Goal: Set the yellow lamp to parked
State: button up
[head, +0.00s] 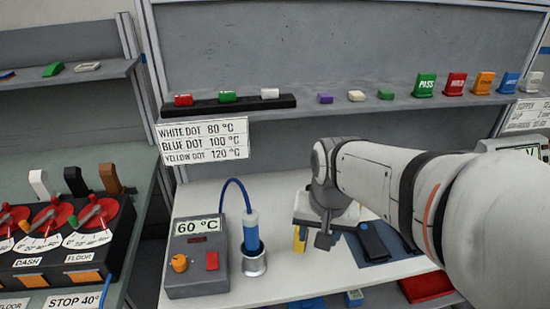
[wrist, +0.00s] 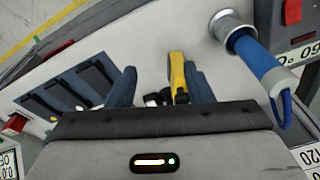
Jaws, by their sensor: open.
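I cannot make out a thing that is clearly a lamp. A yellow piece with black parts (wrist: 178,72) stands out in the wrist view, lying on the white bench between my fingertips in the picture. In the head view its yellow (head: 299,240) shows beside my gripper (head: 323,236), partly hidden by it. My gripper, with blue fingers in the wrist view (wrist: 160,85), is open and points down over the bench. I cannot tell whether the fingers touch the piece. A small white and black part between the fingers is unclear.
A grey 60 °C unit (head: 197,272) with an orange knob and red button stands left of my gripper. A blue corded tool (head: 251,232) sits in a metal holder (head: 252,263). Dark slabs (wrist: 96,75) lie on a blue mat. The shelf behind holds coloured blocks (head: 425,85).

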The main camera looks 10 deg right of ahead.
jog(key=w+r+m+p, duration=0.1)
jog(key=w+m+p, duration=0.1)
jog(key=w+m, duration=0.1)
jog(key=w+r+m+g+p, duration=0.1)
jog(key=w+r+m+p, duration=0.1)
jog(key=w+m, duration=0.1)
jog(key=w+r+m+p, duration=0.1)
jog(key=w+m+p, duration=0.1)
jog(key=w+m, duration=0.1)
jog(key=shift+w+a+r+g, duration=0.1)
jog(key=shift+w+r+g, duration=0.15)
jog(key=shift+g, duration=0.15)
jog(key=shift+w+f+m, duration=0.1)
jog(key=shift+w+m, duration=0.15)
jog(key=shift+m, duration=0.15)
jog(key=shift+f+p, duration=0.3)
jog(key=shift+f, duration=0.05)
notch_tip(320, 180, down, 7)
jog(key=shift+f+p, duration=0.1)
jog(key=shift+p, duration=0.3)
